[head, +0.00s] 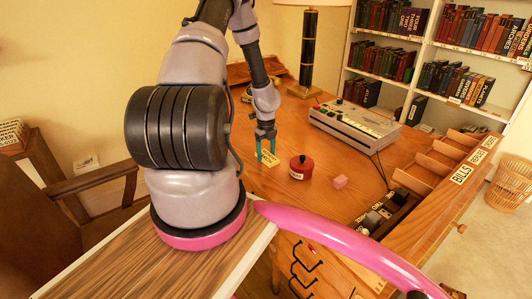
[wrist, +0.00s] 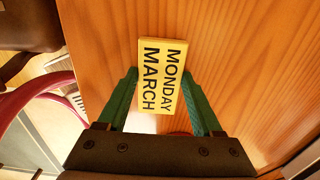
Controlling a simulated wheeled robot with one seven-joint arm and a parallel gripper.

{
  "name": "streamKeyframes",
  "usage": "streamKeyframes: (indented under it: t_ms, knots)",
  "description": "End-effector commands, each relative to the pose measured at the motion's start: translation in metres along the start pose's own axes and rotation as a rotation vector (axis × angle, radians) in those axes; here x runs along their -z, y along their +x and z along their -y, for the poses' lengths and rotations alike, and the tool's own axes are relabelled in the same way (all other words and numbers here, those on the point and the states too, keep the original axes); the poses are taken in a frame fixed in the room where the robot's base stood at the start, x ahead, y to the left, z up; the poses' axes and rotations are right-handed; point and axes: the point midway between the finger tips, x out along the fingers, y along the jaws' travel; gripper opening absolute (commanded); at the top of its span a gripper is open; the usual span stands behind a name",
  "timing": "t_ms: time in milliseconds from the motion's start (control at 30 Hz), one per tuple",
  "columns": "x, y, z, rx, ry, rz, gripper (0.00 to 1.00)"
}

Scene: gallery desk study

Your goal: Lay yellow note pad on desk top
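The yellow note pad (wrist: 162,76), printed "MONDAY MARCH", is at the fingertips of my gripper (wrist: 160,72). The green fingers are at its two long sides, with no clear gap between fingertips and pad, so my gripper looks shut on it. In the head view the pad (head: 268,159) is low over the desk top (head: 330,205), just below my gripper (head: 266,149). I cannot tell whether its underside touches the wood.
A grey machine (head: 354,124) and a lamp (head: 307,55) stand farther back. A tray with dark items (head: 384,212) is near the right edge. Bare wood lies in front of the pot.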

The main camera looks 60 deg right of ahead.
Motion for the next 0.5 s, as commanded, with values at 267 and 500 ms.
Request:
streamKeyframes:
  t_ms: [267, 500]
  knots:
    - [0.0000, -0.0003, 0.0000, 0.000, 0.000, 0.000, 0.96]
    - [-0.0009, -0.0101, 0.0003, 0.002, -0.001, 0.001, 0.96]
